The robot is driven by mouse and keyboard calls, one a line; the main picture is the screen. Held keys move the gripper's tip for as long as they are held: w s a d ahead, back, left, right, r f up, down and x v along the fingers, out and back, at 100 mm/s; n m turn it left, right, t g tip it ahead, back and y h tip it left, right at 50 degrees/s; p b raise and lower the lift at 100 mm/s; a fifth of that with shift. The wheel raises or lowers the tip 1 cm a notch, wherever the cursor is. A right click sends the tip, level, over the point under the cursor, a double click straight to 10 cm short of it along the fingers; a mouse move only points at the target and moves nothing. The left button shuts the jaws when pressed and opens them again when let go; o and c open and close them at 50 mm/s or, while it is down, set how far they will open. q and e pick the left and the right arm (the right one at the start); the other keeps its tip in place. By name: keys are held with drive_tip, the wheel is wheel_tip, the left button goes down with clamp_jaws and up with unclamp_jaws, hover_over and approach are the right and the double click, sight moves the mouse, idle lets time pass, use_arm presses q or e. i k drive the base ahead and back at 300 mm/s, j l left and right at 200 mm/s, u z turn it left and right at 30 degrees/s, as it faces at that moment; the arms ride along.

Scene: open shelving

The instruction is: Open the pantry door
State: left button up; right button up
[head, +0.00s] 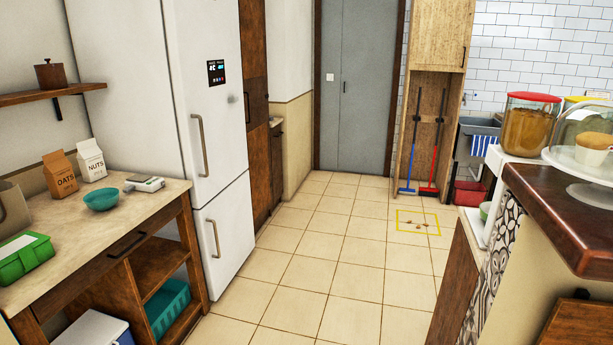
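A grey door (370,85) stands shut at the far end of the tiled aisle, in a dark brown frame. A vertical seam runs down it, and a small white plate (329,77) sits on its left part. No label shows whether this is the pantry door. A tall dark wooden cabinet (253,60) with a vertical handle stands shut at the left, just beyond the fridge. Neither of my grippers is in view.
A white fridge (205,140) and a wooden table (110,230) line the left. A counter (560,210) with jars and a cake stand is at right. Crumbs lie inside a yellow floor outline (418,222). A broom cupboard (437,35) stands right of the grey door. The middle floor is clear.

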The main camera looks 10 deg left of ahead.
sight(251, 13)
drive_tip(key=i+u, duration=0.4)
drive_tip(key=i, duration=1.7)
drive_tip(key=j, duration=0.1)
